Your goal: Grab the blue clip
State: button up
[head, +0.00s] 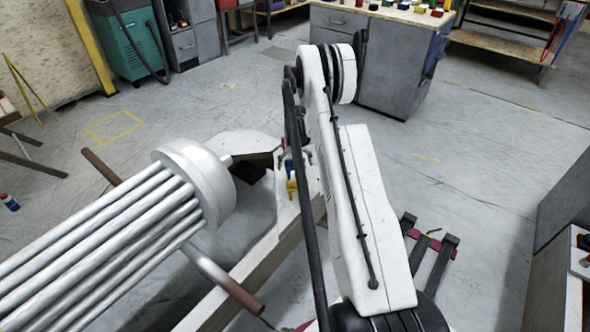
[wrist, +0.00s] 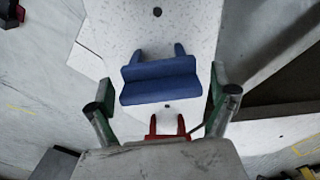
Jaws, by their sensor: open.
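The blue clip (wrist: 160,82) lies on a white speckled surface (wrist: 140,22) in the middle of the wrist view, with its two prongs pointing up in the picture. My gripper (wrist: 161,88) is open, with one finger to the left of the clip and one to the right. Gaps show on both sides, so it holds nothing. In the head view my arm covers the gripper; a small blue patch (head: 289,166) shows beside the arm, perhaps the clip.
A red clip-like piece (wrist: 180,126) sits just below the blue clip, near my gripper's palm. In the head view a yellow piece (head: 291,186) is beside my arm. A large bundle of metal tubes (head: 110,245) stands to the left. Open floor (head: 470,150) lies to the right.

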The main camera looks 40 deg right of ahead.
jog(key=c, duration=1.3)
jog(key=shift+r, duration=0.1)
